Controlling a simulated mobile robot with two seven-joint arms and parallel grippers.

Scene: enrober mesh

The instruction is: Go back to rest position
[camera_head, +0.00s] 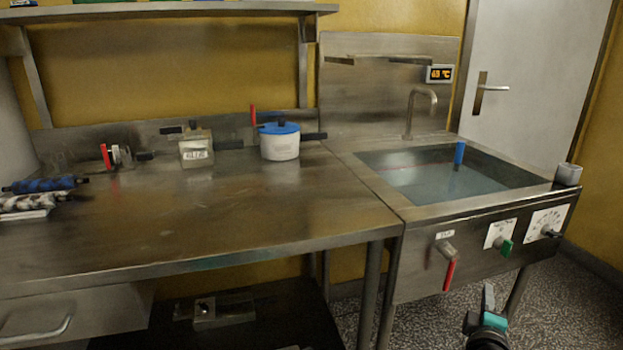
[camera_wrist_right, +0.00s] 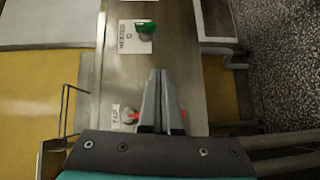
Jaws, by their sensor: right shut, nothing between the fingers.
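My right gripper (camera_head: 488,300) is low at the bottom right of the head view, in front of the sink unit's control panel. It is empty, and its fingers are closed together in the right wrist view (camera_wrist_right: 157,88). A red-handled tap (camera_head: 448,262) is on the panel, left of and above the gripper. In the right wrist view the red of the tap (camera_wrist_right: 134,116) shows just beside the fingers, partly hidden by them. A green heater knob (camera_head: 506,247) is on the panel above the gripper; it also shows in the wrist view (camera_wrist_right: 146,29). My left gripper is not in view.
The water-filled sink (camera_head: 520,184) holds an upright blue-topped item (camera_head: 459,154). A grey cup (camera_head: 568,174) stands on its right corner. The steel table (camera_head: 200,215) bears a white pot with a blue lid (camera_head: 280,146). Speckled floor is open around the gripper.

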